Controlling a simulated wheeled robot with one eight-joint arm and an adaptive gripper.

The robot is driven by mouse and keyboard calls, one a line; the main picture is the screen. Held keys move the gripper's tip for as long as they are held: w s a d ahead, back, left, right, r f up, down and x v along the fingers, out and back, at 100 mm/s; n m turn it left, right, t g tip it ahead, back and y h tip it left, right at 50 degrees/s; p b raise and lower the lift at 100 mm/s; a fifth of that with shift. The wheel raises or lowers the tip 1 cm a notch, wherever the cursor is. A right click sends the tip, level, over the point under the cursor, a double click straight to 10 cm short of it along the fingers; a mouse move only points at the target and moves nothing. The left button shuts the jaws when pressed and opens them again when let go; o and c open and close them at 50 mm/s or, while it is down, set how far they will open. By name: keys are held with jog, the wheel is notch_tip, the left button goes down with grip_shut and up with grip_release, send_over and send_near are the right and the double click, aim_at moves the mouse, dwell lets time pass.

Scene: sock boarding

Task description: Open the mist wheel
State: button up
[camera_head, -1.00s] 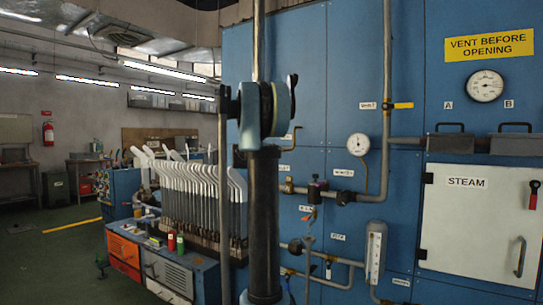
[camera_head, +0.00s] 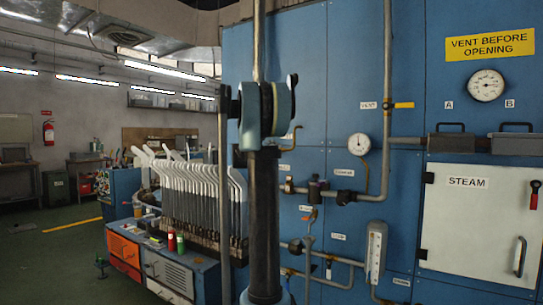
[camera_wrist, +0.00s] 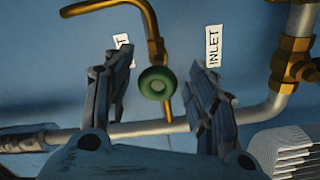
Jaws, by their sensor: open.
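A small round green wheel (camera_wrist: 157,84) shows in the wrist view, on a curved brass pipe (camera_wrist: 150,30) in front of the blue panel. A label beside it is partly hidden by a finger, with only a final T readable, so I cannot confirm that it is the mist wheel. My gripper (camera_wrist: 160,68) is open, with one finger to each side of the green wheel in the picture. Gaps show between the wheel and both fingers, and the depth between them is unclear. In the head view I cannot make out the green wheel or my gripper's fingers; my arm blocks part of the panel.
An INLET label (camera_wrist: 214,46) and a brass fitting (camera_wrist: 292,62) on a grey pipe lie to the right in the wrist view. In the head view, a rack of white sock boards (camera_head: 195,195) stands left of my arm. A white STEAM door (camera_head: 470,230) is at right.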

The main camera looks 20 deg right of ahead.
jog(key=v, duration=1.2)
jog(key=shift+f, duration=0.1)
